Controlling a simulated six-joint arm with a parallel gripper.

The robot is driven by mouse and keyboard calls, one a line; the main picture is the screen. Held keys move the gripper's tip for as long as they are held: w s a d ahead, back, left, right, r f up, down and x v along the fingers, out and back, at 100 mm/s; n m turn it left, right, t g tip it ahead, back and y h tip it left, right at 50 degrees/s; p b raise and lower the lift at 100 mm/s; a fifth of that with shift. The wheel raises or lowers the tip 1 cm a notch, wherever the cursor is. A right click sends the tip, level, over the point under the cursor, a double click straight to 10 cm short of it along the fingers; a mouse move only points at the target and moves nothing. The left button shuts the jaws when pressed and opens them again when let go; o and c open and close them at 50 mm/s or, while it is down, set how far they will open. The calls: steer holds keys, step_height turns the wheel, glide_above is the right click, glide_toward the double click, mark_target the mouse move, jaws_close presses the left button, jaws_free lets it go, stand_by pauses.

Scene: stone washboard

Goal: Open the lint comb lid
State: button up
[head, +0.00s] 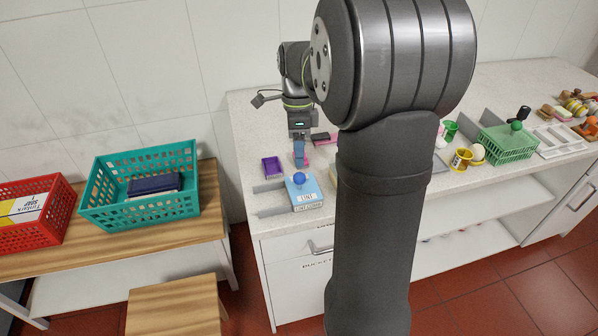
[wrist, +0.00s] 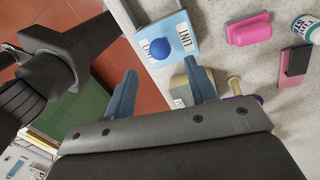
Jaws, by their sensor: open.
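The lint comb box (head: 308,203) is light blue, with a "LINT" label, and stands near the counter's front left edge. Its lid carries a round blue knob (head: 299,178) and looks shut. In the wrist view the lid (wrist: 181,27) and the knob (wrist: 158,47) show at upper middle, beyond the fingertips. My gripper (head: 300,162) is above the counter, behind the box in the head view. In the wrist view my gripper (wrist: 161,72) has its two blue fingers spread with nothing held between them. It appears apart from the knob.
A purple tray (head: 271,167) lies left of my gripper. Grey plates (head: 270,187) stand beside the box. A pink object (wrist: 248,28), a bottle (wrist: 305,28) and a beige block (wrist: 178,88) show in the wrist view. A teal basket (head: 98,194) stands on the separate wooden table.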

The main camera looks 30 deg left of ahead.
mark_target(298, 173)
steer(key=f, duration=0.4)
steer(key=s+f, duration=0.1)
steer(key=f, duration=0.1)
steer(key=shift+d+f, duration=0.35)
steer(key=shift+s, duration=0.1)
jaws_close()
